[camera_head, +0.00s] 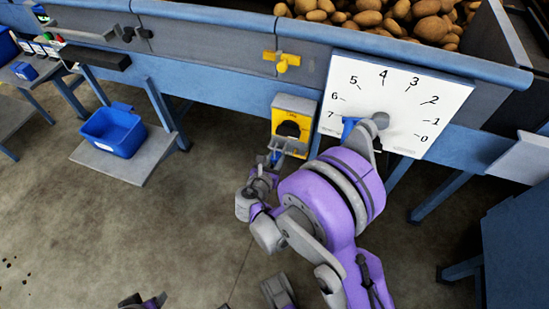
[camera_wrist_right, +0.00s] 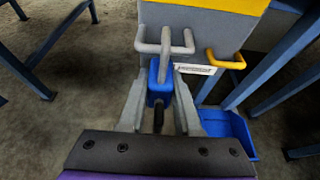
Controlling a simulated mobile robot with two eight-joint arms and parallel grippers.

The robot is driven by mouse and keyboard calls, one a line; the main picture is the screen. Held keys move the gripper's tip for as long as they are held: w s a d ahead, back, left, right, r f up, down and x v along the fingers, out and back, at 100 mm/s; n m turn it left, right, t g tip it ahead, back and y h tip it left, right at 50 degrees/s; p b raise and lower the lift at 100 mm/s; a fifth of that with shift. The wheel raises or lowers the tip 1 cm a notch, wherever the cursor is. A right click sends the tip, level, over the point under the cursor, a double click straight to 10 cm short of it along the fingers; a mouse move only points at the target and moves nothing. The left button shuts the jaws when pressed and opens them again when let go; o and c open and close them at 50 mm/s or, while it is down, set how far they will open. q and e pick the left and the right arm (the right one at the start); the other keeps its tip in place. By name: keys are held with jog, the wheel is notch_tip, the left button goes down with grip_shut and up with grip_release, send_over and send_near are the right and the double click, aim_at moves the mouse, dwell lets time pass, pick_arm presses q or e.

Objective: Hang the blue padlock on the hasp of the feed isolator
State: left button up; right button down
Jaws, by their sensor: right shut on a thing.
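The feed isolator (camera_head: 292,104) is a yellow and grey box with a black round knob, mounted under the blue frame. A grey bar-like hasp (camera_head: 296,147) sticks out below the knob. My right gripper (camera_head: 273,163) is shut on the blue padlock (camera_wrist_right: 160,84) just in front of the isolator. In the right wrist view the padlock is upright between the fingers. Its grey shackle (camera_wrist_right: 165,58) overlaps the grey hasp (camera_wrist_right: 185,48); I cannot tell whether it passes through or only lies in front.
A white dial plate (camera_head: 400,95) with a blue-and-grey pointer is right of the isolator. A yellow valve handle (camera_head: 282,60) is above it. A blue bin (camera_head: 113,131) stands on a grey shelf (camera_head: 150,157) at left. Blue legs flank the isolator; open floor lies in front.

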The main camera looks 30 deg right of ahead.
jog(key=c, duration=0.5)
grip_release()
jog(key=shift+a, duration=0.1)
jog(key=p+v, duration=0.1)
jog(key=v, duration=0.9)
jog(key=shift+s+a+r+p, duration=0.15)
jog(key=shift+s+r+p, duration=0.05)
jog(key=shift+s+p, duration=0.1)
